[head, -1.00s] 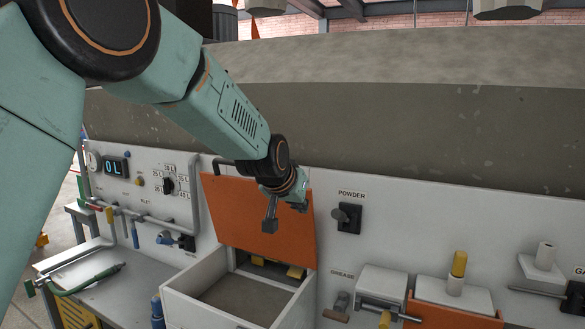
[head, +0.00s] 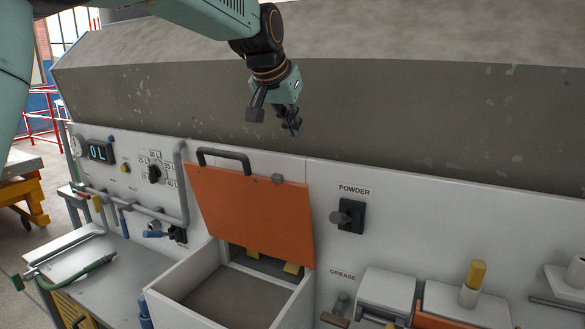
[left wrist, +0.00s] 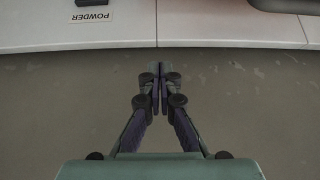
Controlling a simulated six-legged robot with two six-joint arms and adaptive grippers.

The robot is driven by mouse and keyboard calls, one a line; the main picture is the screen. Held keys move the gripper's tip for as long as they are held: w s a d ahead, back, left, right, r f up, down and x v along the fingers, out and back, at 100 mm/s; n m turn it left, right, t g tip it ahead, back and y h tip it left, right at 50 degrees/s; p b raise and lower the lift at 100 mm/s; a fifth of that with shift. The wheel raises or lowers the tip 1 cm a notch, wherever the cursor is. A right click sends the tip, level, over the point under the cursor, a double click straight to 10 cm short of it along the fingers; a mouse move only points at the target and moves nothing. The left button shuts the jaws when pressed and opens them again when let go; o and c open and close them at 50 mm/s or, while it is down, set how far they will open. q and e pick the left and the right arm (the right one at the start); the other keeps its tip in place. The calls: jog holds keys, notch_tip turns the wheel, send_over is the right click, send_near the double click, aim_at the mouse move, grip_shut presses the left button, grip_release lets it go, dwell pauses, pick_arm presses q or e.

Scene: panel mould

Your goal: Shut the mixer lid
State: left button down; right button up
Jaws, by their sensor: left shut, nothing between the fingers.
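The mixer lid is an orange panel (head: 250,212) with a dark handle (head: 223,157) along its top edge. It stands raised and leans back near the white panel wall, behind the open white mixer box (head: 185,283). The box's inside shows a grey floor. My left gripper (head: 276,125) is above the lid, in front of the dark grey mould wall, apart from the lid and handle. In the left wrist view its fingers (left wrist: 160,75) are together with nothing between them. My right gripper is not in view.
A powder knob (head: 348,216) is on the panel right of the lid. A grey box (head: 385,295) and a yellow-topped post (head: 473,280) stand at lower right. A bench (head: 85,270) with a green hose is at left. Pipes and a blue-handled valve (head: 160,234) are left of the box.

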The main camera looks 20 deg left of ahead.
pick_arm(q)
jog(key=shift+g, duration=0.5)
jog(key=x, duration=0.3)
jog(key=s+p+x, duration=0.1)
jog(key=x, duration=0.2)
jog(key=f+p+x, duration=0.1)
jog(key=x, duration=0.2)
jog(key=shift+s+a+f, duration=0.1)
jog(key=shift+s, duration=0.2)
jog(key=shift+s+a+f, duration=0.1)
jog(key=shift+f, duration=0.15)
jog(key=s, duration=0.3)
jog(key=shift+f+p, duration=0.1)
jog(key=shift+p, duration=0.3)
jog(key=shift+s+f, duration=0.2)
jog(key=shift+f, duration=0.05)
jog(key=shift+s+a+f, duration=0.1)
